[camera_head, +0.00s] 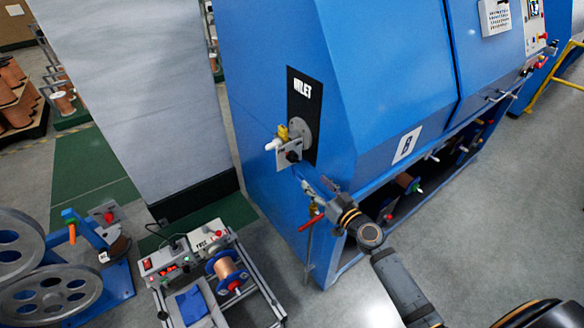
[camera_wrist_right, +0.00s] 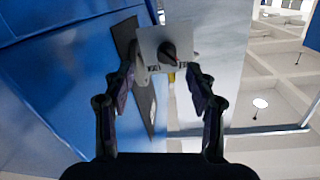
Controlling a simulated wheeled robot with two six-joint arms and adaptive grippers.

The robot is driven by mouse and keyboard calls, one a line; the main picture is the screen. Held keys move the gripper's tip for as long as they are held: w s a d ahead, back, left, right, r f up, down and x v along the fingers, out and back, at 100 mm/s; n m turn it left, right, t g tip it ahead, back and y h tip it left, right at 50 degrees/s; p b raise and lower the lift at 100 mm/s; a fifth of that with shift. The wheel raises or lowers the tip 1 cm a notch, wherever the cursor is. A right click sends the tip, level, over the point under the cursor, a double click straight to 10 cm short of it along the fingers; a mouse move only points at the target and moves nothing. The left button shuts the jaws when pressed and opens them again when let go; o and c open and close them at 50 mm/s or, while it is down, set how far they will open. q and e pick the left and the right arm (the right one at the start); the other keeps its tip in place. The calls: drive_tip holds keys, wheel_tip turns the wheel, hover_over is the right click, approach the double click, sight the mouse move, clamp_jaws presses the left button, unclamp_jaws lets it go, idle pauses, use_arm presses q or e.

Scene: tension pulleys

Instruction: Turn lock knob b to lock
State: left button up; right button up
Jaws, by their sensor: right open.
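The dark lock knob (camera_head: 293,156) sits on a small grey plate (camera_head: 284,146) beside the INLET panel of the blue machine. I take it as knob b, though no letter on it is readable. In the right wrist view the black pointed knob (camera_wrist_right: 169,53) stands on its plate (camera_wrist_right: 150,40), with small unreadable lettering beside it. My right gripper (camera_head: 304,178) is just below and in front of the knob. In the wrist view the right gripper (camera_wrist_right: 160,75) is open, with one finger on each side of the knob and nothing between them. My left gripper is out of view.
The blue machine (camera_head: 265,100) rises behind the plate. A white-tipped part (camera_head: 272,145) and a yellow part (camera_head: 282,132) sit close to the knob. A red-handled lever (camera_head: 311,222) hangs below. A cart with a copper spool (camera_head: 227,268) stands lower left.

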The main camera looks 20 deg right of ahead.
sight(296, 161)
drive_tip(key=w+a, duration=0.1)
drive_tip(key=w, duration=0.2)
drive_tip(key=w+a+r+p, duration=0.1)
drive_tip(key=w, duration=0.2)
drive_tip(key=w+a+r+p, duration=0.1)
drive_tip(key=w, duration=0.3)
drive_tip(key=shift+a, duration=0.3)
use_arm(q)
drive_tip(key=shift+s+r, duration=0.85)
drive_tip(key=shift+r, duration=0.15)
use_arm(e)
drive_tip(key=shift+c, duration=0.3)
drive_tip(key=shift+t, duration=0.3)
drive_tip(key=c, duration=1.1)
